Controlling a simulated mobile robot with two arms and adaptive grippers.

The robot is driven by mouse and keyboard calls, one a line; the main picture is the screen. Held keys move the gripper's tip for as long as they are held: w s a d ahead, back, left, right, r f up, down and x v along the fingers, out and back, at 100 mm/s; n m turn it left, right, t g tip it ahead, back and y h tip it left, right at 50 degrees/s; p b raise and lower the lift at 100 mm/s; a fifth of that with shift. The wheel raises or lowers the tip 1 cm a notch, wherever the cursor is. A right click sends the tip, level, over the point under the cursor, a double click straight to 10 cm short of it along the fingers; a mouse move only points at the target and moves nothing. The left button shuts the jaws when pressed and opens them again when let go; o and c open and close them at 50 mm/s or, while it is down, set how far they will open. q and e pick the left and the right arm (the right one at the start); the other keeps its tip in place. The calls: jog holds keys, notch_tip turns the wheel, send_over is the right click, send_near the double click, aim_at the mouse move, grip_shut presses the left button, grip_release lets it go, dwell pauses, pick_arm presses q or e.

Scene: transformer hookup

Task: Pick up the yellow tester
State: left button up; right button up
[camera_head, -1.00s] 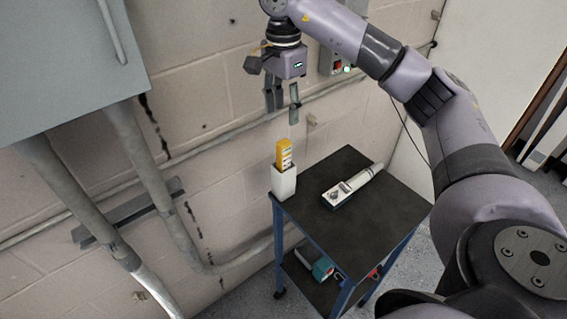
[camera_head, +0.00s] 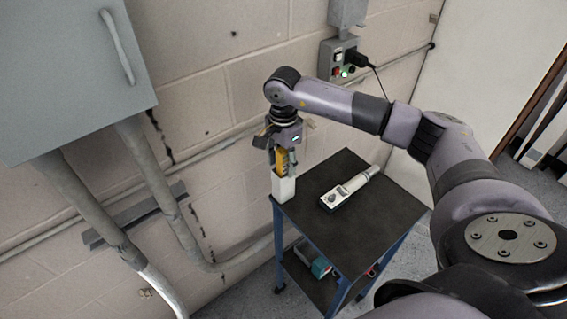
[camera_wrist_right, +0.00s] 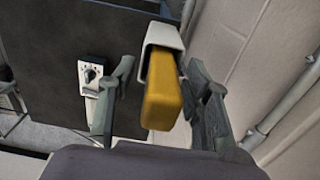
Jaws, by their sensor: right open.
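The yellow tester (camera_head: 281,162) stands upright in a white holder (camera_head: 283,188) at the left corner of the cart's top. In the right wrist view the tester (camera_wrist_right: 160,95) shows its yellow end, with its lower part inside the white holder (camera_wrist_right: 165,36). My right gripper (camera_head: 283,164) is over the tester, pointing down. In the right wrist view the open fingers of the right gripper (camera_wrist_right: 162,98) stand on both sides of the tester, with a gap visible on its left side. My left gripper is not in view.
A grey and white handheld device (camera_head: 347,189) lies on the dark cart top (camera_head: 355,225). The wall is close behind the holder, with a conduit and a socket box (camera_head: 342,60). A grey cabinet (camera_head: 65,70) hangs at left. A teal item (camera_head: 320,266) is on the lower shelf.

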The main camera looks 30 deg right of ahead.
jog(key=shift+f, duration=0.2)
grip_shut()
dwell(0.5)
